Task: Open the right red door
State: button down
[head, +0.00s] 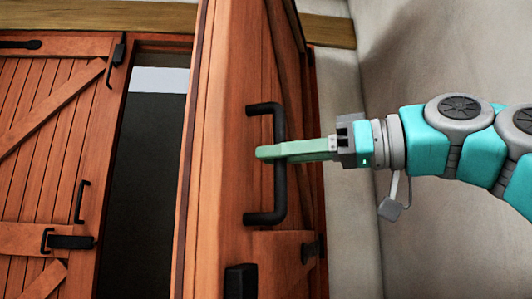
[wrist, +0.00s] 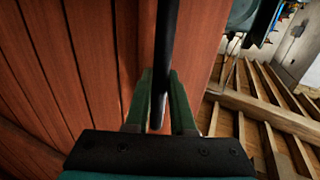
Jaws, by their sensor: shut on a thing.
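The right red door (head: 225,150) stands swung open toward me, and its plank face fills the left of the wrist view (wrist: 80,60). Its black bar handle (head: 279,180) is upright on the door face. My gripper (head: 268,152) is shut on the handle at about its middle. In the wrist view the handle (wrist: 168,40) runs down between the two green fingers (wrist: 160,105). The left red door (head: 50,150) is at the left, with its own black handle (head: 82,202). A dark gap (head: 150,180) shows between the two doors.
A pale plaster wall (head: 430,60) stands right of the door, behind my arm. A wooden beam (head: 160,18) runs above the doors. The wrist view shows wooden slats (wrist: 260,105) and grey-brown floor at the right.

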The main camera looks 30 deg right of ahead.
jog(key=shift+s+d, duration=0.5)
jog(key=c, duration=0.8)
grip_release()
jog(key=shift+o, duration=0.2)
jog(key=v, duration=0.7)
jog(key=shift+s+d+p, duration=0.25)
jog(key=shift+s+p, duration=0.05)
jog(key=shift+p, duration=0.15)
